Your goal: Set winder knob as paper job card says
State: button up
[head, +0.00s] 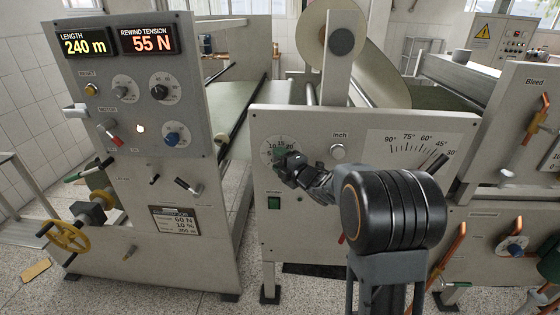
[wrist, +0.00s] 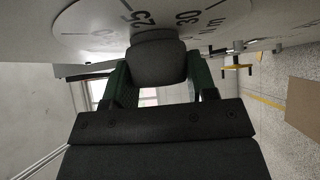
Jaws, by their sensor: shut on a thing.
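My gripper (head: 287,162) is at the round dial (head: 268,147) on the middle machine panel. Its dark green fingers (wrist: 160,72) are shut on a dark grey knob (wrist: 158,50) in the wrist view. The dial face (wrist: 100,25) there shows 25 and 30 and part of a unit. The knob's pointer is hidden. On the left panel, displays read LENGTH 240 m (head: 85,44) and REWIND TENSION 55 N (head: 148,39). The job card (head: 176,220) hangs below; its top line looks like 60 N, the lower lines are small, perhaps 10 %.
The left panel has a black knob (head: 159,92), a blue knob (head: 171,139), a red-handled switch (head: 117,138) and a yellow handwheel (head: 70,237). A push button marked Inch (head: 338,151) and an angle scale (head: 415,150) share the middle panel. Levers and pipes stand at right.

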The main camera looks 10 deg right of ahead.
jog(key=shift+c, duration=1)
jog(key=shift+f, duration=0.1)
jog(key=shift+f+b, duration=0.1)
jog(key=shift+b, duration=0.4)
